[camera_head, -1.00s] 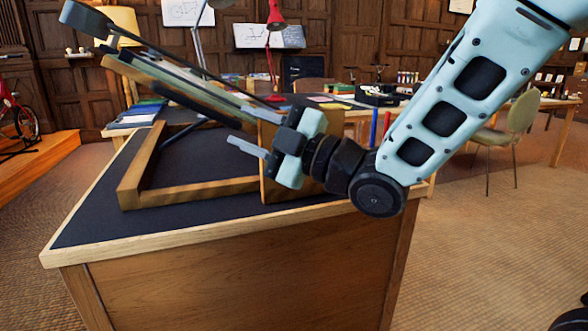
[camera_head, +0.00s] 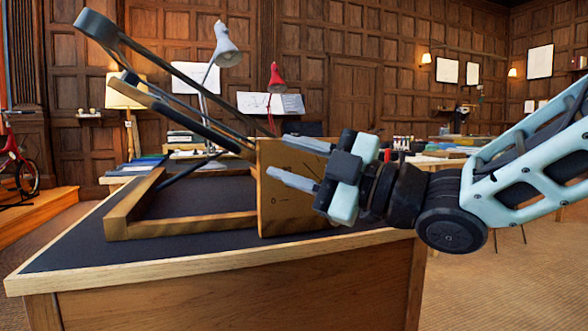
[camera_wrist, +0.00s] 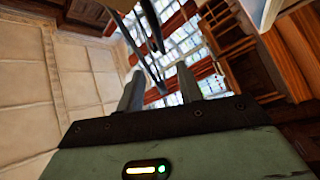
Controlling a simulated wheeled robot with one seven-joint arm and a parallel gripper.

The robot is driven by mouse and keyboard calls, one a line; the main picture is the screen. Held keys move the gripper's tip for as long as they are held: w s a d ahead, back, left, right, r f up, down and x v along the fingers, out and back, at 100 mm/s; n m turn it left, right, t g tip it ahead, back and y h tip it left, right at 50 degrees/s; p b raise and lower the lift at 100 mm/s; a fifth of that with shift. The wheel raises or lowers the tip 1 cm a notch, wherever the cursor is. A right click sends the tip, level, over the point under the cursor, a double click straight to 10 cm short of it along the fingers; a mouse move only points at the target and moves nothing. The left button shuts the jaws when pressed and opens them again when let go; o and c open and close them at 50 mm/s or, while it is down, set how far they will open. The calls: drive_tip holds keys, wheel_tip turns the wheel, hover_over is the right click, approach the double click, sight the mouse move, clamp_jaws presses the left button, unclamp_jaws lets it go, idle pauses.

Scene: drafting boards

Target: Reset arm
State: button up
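My gripper (camera_head: 279,157) is level in the head view, its two grey fingers spread apart and pointing left, with nothing between them. The fingers also show apart and empty in the wrist view (camera_wrist: 159,92). The gripper overlaps the wooden side panel (camera_head: 290,205) of a drafting stand on the dark-topped desk (camera_head: 75,245); I cannot tell the gap between them. The stand has a wooden base frame (camera_head: 135,212). Its tilted dark bars (camera_head: 165,62) rise toward the upper left.
A grey lamp (camera_head: 227,45) and a red lamp (camera_head: 276,80) stand behind the stand. Other tables with books and small items are farther back. A red bicycle (camera_head: 20,165) is at the far left. Open floor (camera_head: 500,285) lies to the right.

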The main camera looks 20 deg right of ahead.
idle(0.4)
drive_tip(key=a+f+m+g+h+p, duration=0.25)
drive_tip(key=f+m+g+h, duration=0.5)
drive_tip(key=f, duration=0.95)
drive_tip(key=s+f+m+g+h+p, duration=0.1)
drive_tip(key=s+f+m+g+h, duration=0.25)
drive_tip(key=s, duration=0.55)
drive_tip(key=s+f+m+g+h+p, duration=0.15)
drive_tip(key=s+f+g, duration=0.3)
drive_tip(key=s, duration=0.55)
wheel_tip(320, 180, up, 37)
drive_tip(key=p, duration=3.6)
drive_tip(key=shift+w+a+h+p, duration=0.2)
drive_tip(key=shift+w+h+p, duration=0.15)
drive_tip(key=shift+h, duration=0.1)
drive_tip(key=shift+f+m+t, duration=0.1)
drive_tip(key=shift+m+t, duration=0.15)
